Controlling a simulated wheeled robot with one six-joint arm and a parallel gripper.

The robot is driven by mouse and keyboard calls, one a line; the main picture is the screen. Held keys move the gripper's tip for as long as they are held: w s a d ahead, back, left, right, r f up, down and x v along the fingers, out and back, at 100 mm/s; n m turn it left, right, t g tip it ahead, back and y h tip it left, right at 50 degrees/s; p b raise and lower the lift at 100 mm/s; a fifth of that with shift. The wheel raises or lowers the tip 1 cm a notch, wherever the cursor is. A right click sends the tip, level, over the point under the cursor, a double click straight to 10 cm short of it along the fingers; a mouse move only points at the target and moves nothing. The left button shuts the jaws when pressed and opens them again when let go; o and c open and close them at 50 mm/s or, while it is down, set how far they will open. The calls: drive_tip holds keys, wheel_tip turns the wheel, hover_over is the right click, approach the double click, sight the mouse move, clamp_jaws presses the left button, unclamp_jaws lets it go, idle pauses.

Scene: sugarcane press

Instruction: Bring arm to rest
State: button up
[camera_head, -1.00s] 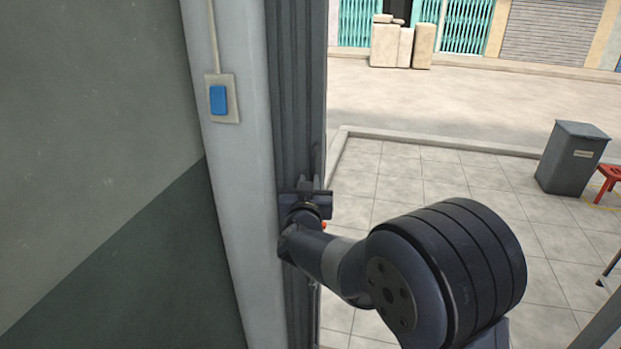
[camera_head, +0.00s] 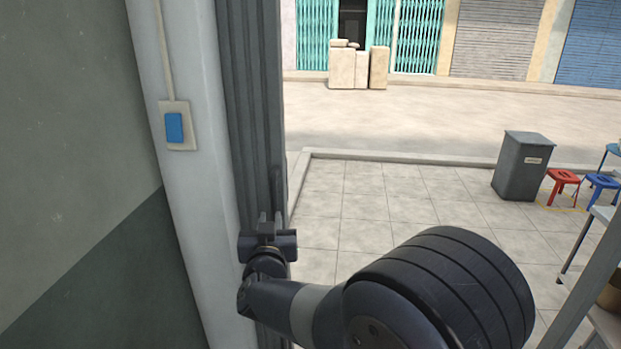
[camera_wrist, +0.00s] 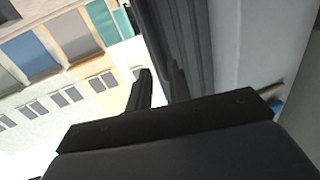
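My arm reaches forward from the bottom right of the head view. My gripper (camera_head: 269,222) is at its end, fingers pointing up, in front of the grey folded metal shutter (camera_head: 247,110). The head view does not show whether it touches the shutter. In the wrist view my gripper (camera_wrist: 158,75) has two dark fingers with a gap between them and nothing held. The shutter (camera_wrist: 178,40) also shows there, just beyond the fingers.
A pale pillar (camera_head: 195,200) with a blue switch (camera_head: 174,127) stands left of the shutter. Open tiled floor lies right. A grey bin (camera_head: 523,165), a red stool (camera_head: 563,178), a blue stool (camera_head: 602,182) and a metal shelf (camera_head: 590,270) stand farther right.

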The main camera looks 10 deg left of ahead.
sight(276, 200)
drive_tip(key=w, duration=0.3)
drive_tip(key=w+a+p, duration=0.1)
drive_tip(key=w, duration=0.5)
drive_tip(key=shift+w+a, duration=0.25)
drive_tip(key=shift+a, duration=0.1)
drive_tip(key=shift+w+f, duration=0.1)
drive_tip(key=shift+w, duration=0.05)
drive_tip(key=shift+d, duration=0.4)
drive_tip(key=shift+d, duration=0.1)
